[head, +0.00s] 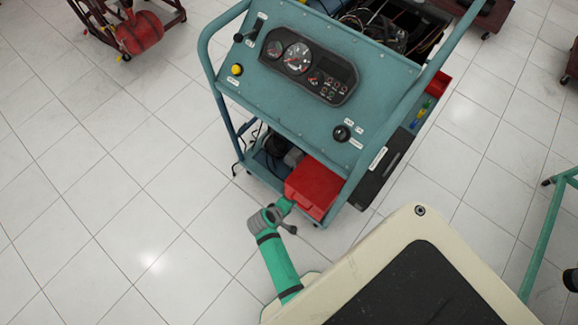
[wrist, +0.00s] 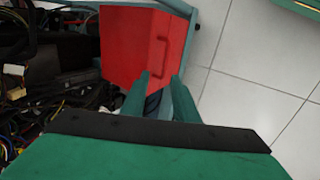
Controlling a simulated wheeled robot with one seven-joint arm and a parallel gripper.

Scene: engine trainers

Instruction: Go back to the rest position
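My gripper (head: 287,205) is at the lower front of a teal engine trainer cart (head: 285,90), close beside a red box (head: 314,186) on its lower shelf. In the wrist view, the two green fingers of my gripper (wrist: 161,78) stand apart with nothing visible between them. The red box, with its handle, also shows ahead of them in the wrist view (wrist: 130,45). I cannot tell whether a fingertip touches the box. My green arm reaches out from beside my cream base.
The cart's instrument panel (head: 310,68) overhangs the shelf. Dark cables (wrist: 60,120) fill the left of the wrist view. A teal frame (head: 545,235) stands at the right edge, and a stand with a red cylinder (head: 139,32) at top left. The tiled floor (head: 110,200) at left is clear.

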